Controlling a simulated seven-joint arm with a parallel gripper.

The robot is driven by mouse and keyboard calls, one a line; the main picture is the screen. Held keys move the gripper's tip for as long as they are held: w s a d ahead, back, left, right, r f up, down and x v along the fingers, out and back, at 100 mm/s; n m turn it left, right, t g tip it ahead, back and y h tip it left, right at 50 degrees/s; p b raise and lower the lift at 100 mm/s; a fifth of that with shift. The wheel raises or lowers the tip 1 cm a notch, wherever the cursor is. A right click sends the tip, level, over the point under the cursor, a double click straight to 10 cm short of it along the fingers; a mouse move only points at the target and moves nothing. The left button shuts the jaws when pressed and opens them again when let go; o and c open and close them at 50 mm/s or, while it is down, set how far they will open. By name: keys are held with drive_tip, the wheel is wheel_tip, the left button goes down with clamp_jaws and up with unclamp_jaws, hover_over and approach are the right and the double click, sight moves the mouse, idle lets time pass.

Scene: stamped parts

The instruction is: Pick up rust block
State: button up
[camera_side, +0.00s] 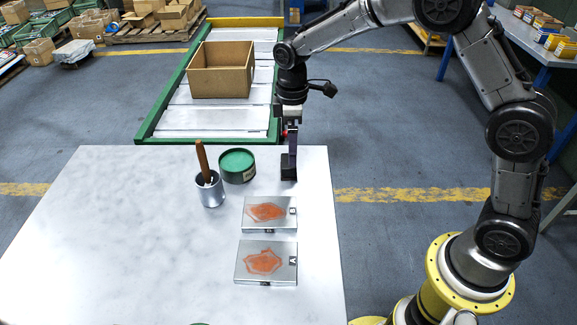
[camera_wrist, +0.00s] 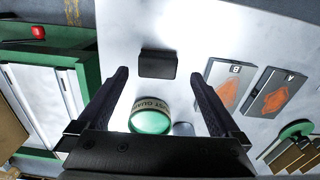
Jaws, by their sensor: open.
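Two flat silver blocks with rust-orange patches lie on the pale table: block B (camera_side: 286,222), and nearer the camera, block A (camera_side: 284,276). They also show in the wrist view, B (camera_wrist: 243,70) and A (camera_wrist: 290,78), to the right of the fingers. A small dark block (camera_side: 289,167) stands near the table's far edge. My gripper (camera_side: 291,152) is open, pointing down directly above this dark block. In the wrist view the dark block (camera_wrist: 158,64) appears between and just past the open fingertips (camera_wrist: 159,76). I cannot tell whether they touch it.
A green-lidded tin (camera_side: 237,165) and a grey cup (camera_side: 210,189) with a brown handle stand left of my gripper. The tin's label reads partly "RUST GUA" in the wrist view. A cardboard box (camera_side: 221,70) sits on the green-framed conveyor (camera_side: 205,122) behind. The table's left is clear.

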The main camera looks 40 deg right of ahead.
drive_tip(key=shift+w+a+f, duration=0.1)
drive_tip(key=shift+w+f, duration=0.1)
drive_tip(key=shift+f, duration=1.4)
drive_tip(key=shift+w+a+f, duration=0.1)
drive_tip(key=shift+w+f, duration=0.05)
drive_tip(key=shift+f, duration=1.4)
drive_tip(key=c, duration=1.2)
drive_tip(key=shift+c, duration=0.3)
drive_tip(key=shift+r, duration=0.1)
drive_tip(key=shift+r, duration=0.5)
wheel_tip(320, 180, up, 2)
drive_tip(key=shift+r, duration=0.15)
drive_tip(key=s+d+r, duration=0.1)
drive_tip(key=s+r, duration=0.8)
drive_tip(key=s, duration=0.5)
drive_tip(key=shift+d+r, duration=0.25)
drive_tip(key=shift+r, duration=0.05)
